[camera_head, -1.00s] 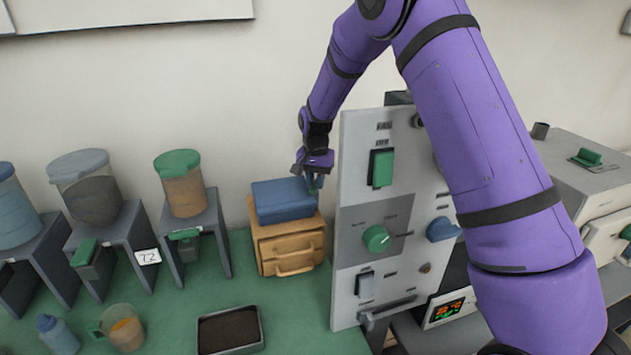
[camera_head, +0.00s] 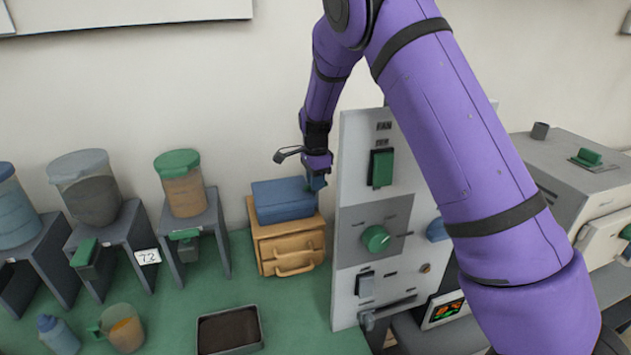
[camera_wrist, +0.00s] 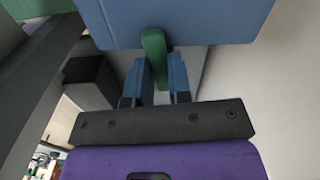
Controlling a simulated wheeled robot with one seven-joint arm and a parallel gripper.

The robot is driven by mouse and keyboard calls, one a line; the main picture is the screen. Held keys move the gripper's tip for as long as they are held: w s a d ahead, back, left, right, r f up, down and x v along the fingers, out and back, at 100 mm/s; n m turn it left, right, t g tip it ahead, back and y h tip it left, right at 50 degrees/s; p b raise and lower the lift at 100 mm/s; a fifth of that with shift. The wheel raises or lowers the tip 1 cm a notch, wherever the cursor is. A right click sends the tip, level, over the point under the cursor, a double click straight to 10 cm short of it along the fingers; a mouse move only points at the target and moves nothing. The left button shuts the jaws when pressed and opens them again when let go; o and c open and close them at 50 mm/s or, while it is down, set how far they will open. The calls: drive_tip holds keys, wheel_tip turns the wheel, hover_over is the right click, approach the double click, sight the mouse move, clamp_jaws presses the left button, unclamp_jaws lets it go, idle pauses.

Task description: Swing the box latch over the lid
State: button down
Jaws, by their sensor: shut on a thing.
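The blue box (camera_head: 283,200) sits on a small wooden drawer unit against the wall; its top is closed. My gripper (camera_head: 316,184) is at the box's right end, pointing down. In the wrist view the blue box (camera_wrist: 185,22) fills the top, and the green latch (camera_wrist: 154,48) stands out from its side. My gripper (camera_wrist: 159,82) has its two blue fingers on either side of the latch and is shut on it. The latch is hidden behind the fingers in the head view. I cannot tell the latch's exact angle to the lid.
The wooden drawer unit (camera_head: 288,246) stands under the box. A tall white control panel (camera_head: 362,225) with a green knob rises close to the right of my gripper. Lidded jars on grey stands are to the left. A tray of dark material (camera_head: 229,330) lies in front.

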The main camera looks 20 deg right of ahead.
drive_tip(key=shift+m, duration=0.6)
drive_tip(key=c, duration=1)
unclamp_jaws()
drive_tip(key=shift+c, duration=0.2)
wheel_tip(320, 180, up, 11)
drive_tip(key=shift+f, duration=0.1)
